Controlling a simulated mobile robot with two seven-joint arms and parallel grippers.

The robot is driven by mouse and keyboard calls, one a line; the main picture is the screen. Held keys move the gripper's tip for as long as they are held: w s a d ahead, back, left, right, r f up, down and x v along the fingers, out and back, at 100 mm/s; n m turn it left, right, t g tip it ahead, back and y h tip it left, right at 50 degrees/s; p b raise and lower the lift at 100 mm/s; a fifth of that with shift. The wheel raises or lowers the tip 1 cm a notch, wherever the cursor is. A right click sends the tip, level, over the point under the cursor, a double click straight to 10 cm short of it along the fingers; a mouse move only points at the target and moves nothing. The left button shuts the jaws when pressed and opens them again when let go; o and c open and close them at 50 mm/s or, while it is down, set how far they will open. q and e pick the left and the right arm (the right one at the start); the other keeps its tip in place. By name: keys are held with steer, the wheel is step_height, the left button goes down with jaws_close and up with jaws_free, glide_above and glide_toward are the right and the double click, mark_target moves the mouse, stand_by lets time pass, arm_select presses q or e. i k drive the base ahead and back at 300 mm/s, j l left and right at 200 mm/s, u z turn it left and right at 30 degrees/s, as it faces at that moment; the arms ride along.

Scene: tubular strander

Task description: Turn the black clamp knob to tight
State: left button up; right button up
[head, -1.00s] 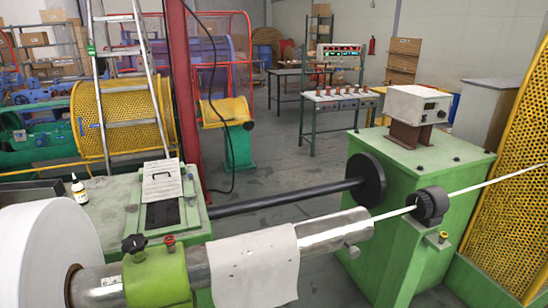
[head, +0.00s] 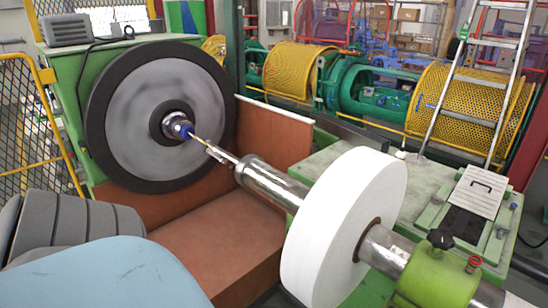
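The black clamp knob (head: 440,240) is a lobed knob on top of the green clamp block (head: 436,276) at the lower right of the head view. The block sits around the metal tube, just right of the large white roll (head: 340,228). A small red knob (head: 473,263) stands beside the black one on the same block. Nothing touches the black knob. Whether it is tight or loose cannot be told from here. Neither of my grippers is in view.
A large black-rimmed grey disc (head: 160,115) stands at the left on a green machine. A grey ribbed object (head: 75,225) and a pale blue surface (head: 105,278) fill the lower left. A ladder (head: 470,90) and yellow mesh guards (head: 300,70) stand behind.

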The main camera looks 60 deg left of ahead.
mark_target(440, 239)
steer(key=u, duration=1.45)
steer(key=l+z, duration=0.6)
